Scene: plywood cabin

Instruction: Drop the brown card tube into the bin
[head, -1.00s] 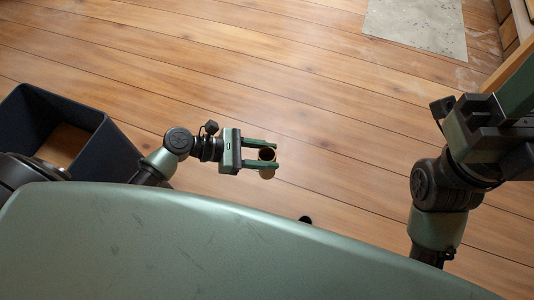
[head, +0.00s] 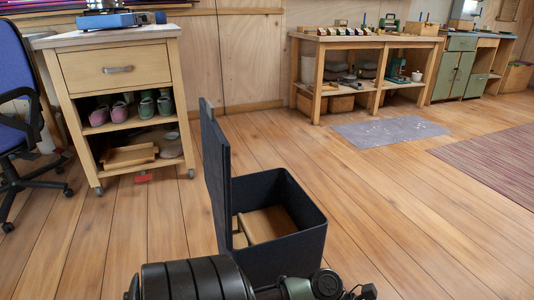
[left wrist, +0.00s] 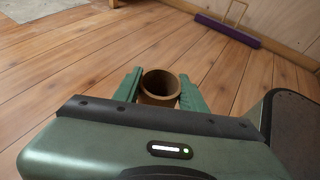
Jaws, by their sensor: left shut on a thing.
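The brown card tube (left wrist: 160,87) is held upright between the two green fingers of my left gripper (left wrist: 159,92) in the left wrist view, its open end facing the camera. The gripper is shut on it. The dark bin (head: 276,228) stands on the floor at the lower middle of the head view. Its lid (head: 215,177) stands up at its left side, and the bin is open at the top. Brown pieces (head: 266,224) show inside it. In the head view only part of my left arm shows in front of the bin; the gripper and tube are out of that picture.
A wooden cart (head: 118,95) with shoes on its shelf stands at the left, beside a blue office chair (head: 22,110). A workbench (head: 366,62) is along the back wall. A grey mat (head: 389,131) and striped rug (head: 497,163) lie on otherwise open floor at the right.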

